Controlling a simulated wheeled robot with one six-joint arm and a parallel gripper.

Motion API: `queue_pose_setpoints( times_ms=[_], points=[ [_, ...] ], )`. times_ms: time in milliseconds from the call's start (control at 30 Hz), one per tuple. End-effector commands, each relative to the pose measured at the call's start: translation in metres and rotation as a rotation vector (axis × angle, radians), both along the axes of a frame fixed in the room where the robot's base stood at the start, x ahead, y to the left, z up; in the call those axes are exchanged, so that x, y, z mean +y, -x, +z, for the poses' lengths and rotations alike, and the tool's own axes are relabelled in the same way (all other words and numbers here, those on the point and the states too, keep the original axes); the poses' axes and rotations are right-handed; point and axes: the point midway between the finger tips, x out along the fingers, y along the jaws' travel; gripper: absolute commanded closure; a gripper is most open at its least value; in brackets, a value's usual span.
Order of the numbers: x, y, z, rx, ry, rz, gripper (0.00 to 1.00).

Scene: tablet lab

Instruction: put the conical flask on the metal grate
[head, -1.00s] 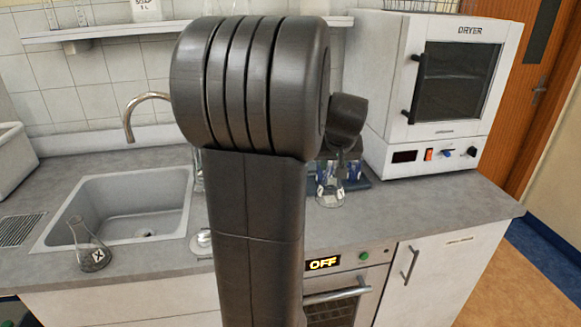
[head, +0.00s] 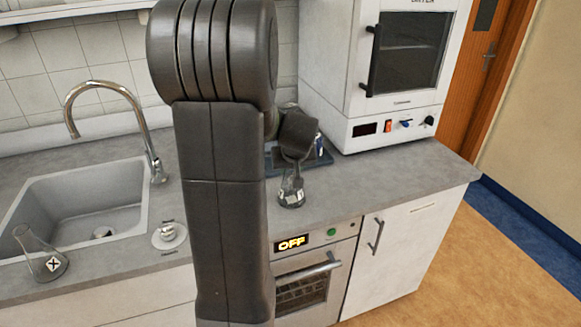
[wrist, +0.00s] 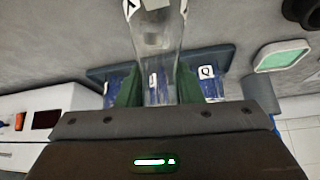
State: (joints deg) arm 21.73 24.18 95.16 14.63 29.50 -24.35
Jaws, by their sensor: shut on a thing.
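A clear conical flask with a white label (head: 291,190) is held by my gripper (head: 293,158) over the counter, in front of the blue tray. In the wrist view the flask (wrist: 160,38) sits between the two green fingers of my gripper (wrist: 158,78), which are shut on it. I cannot tell whether its base touches the counter. I see no metal grate in the current views.
A blue tray (wrist: 222,54) with several labelled glass vessels lies behind the held flask. The white dryer (head: 375,120) stands at the back right. The sink (head: 130,215) and its tap (head: 148,140) are at the left. A small white round object (head: 170,236) stands near the counter's front edge.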

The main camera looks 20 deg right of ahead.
Motion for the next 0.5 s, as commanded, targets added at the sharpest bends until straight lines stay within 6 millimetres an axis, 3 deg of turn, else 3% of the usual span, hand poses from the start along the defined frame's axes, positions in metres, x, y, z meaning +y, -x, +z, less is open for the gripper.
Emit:
queue_pose_setpoints(
  times_ms=[300, 333, 400, 500],
  points=[
    [0.0, -0.0003, -0.0037, -0.001, 0.0, 0.0, 1.0],
    [0.0, -0.0002, -0.0021, -0.001, 0.0, 0.0, 0.61],
    [0.0, -0.0002, -0.0018, -0.001, 0.0, 0.0, 0.47],
    [0.0, -0.0001, -0.0017, -0.001, 0.0, 0.0, 0.45]
  ],
)
